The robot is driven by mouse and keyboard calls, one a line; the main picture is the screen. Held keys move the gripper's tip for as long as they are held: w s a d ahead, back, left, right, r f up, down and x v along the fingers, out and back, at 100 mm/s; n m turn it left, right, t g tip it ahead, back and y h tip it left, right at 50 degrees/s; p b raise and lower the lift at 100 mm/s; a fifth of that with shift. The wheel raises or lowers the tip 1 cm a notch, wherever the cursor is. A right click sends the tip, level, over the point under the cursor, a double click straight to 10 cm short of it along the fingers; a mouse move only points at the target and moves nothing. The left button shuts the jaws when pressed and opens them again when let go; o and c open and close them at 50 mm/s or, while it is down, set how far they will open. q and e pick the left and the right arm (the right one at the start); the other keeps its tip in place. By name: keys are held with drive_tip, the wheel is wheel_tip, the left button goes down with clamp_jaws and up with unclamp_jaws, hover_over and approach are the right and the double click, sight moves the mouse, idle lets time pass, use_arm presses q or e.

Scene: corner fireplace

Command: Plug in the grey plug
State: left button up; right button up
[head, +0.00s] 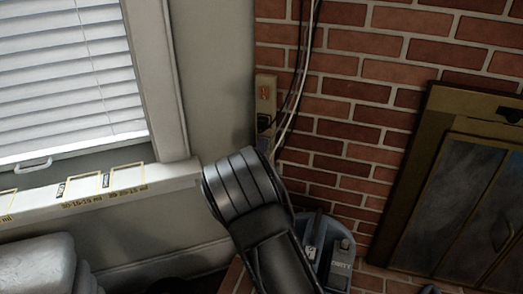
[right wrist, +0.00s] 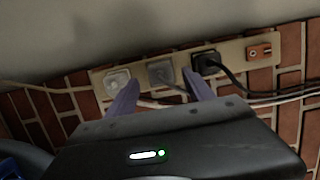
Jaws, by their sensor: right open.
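The power strip (right wrist: 232,56) is fixed along the brick wall. In the right wrist view the grey plug (right wrist: 161,70) is at its middle socket, its grey cord trailing down to the right. I cannot tell how deep it sits. My right gripper (right wrist: 160,78) is open, its two purple fingers on either side of the plug with visible gaps. A black plug (right wrist: 207,62) is just right of the right finger, and a pale socket or plug (right wrist: 118,82) is behind the left finger. In the head view the strip (head: 265,84) shows only its upper part; my arm hides the rest.
Dark and pale cables (head: 296,100) hang down the bricks beside the strip. A window with blinds (head: 65,75) and its sill (head: 100,187) are at left. A fireplace door (head: 465,205) is at right, and a blue-grey object (head: 340,262) stands low behind my arm.

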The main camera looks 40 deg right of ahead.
drive_tip(key=v, duration=0.5)
idle(0.5)
